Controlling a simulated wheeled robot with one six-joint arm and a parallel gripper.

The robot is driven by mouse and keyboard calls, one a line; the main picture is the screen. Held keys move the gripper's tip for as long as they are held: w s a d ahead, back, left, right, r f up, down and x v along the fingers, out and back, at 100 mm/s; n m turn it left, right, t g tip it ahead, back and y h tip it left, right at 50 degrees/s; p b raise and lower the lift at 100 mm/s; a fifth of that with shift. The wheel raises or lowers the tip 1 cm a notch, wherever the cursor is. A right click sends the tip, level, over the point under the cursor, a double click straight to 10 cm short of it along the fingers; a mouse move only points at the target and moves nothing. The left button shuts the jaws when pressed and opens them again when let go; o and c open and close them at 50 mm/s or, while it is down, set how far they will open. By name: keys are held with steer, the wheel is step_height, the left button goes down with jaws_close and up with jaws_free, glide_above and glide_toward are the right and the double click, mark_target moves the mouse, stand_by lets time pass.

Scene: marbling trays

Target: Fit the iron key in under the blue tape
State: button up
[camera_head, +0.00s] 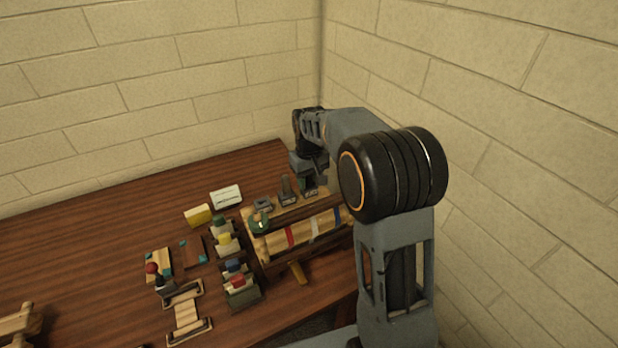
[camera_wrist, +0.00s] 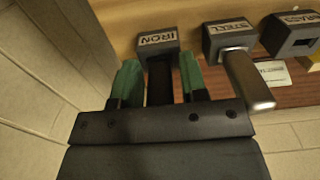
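In the wrist view a grey block labelled IRON (camera_wrist: 157,42) stands in front of my gripper (camera_wrist: 159,78). A dark bar, apparently the iron key (camera_wrist: 160,88), runs from this block between my green fingertips. The fingers stand on either side of it with narrow gaps, so they look open around it. In the head view my gripper (camera_head: 312,172) is above the far right end of the wooden rack, partly hidden by my arm. The blue tape (camera_head: 338,215) is the rightmost band on the rack, right of the white tape (camera_head: 313,229) and red tape (camera_head: 290,237).
A block labelled STEEL (camera_wrist: 229,38) holds a grey metal key (camera_wrist: 248,82), close to my right finger. A brass-labelled block (camera_wrist: 292,36) is farther right. Coloured blocks, a yellow block (camera_head: 197,215) and a white card (camera_head: 226,197) lie left of the rack. Brick walls stand close behind and right.

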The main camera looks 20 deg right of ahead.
steer(key=c, duration=0.7)
steer(key=shift+o, duration=0.2)
steer(key=shift+r, duration=0.15)
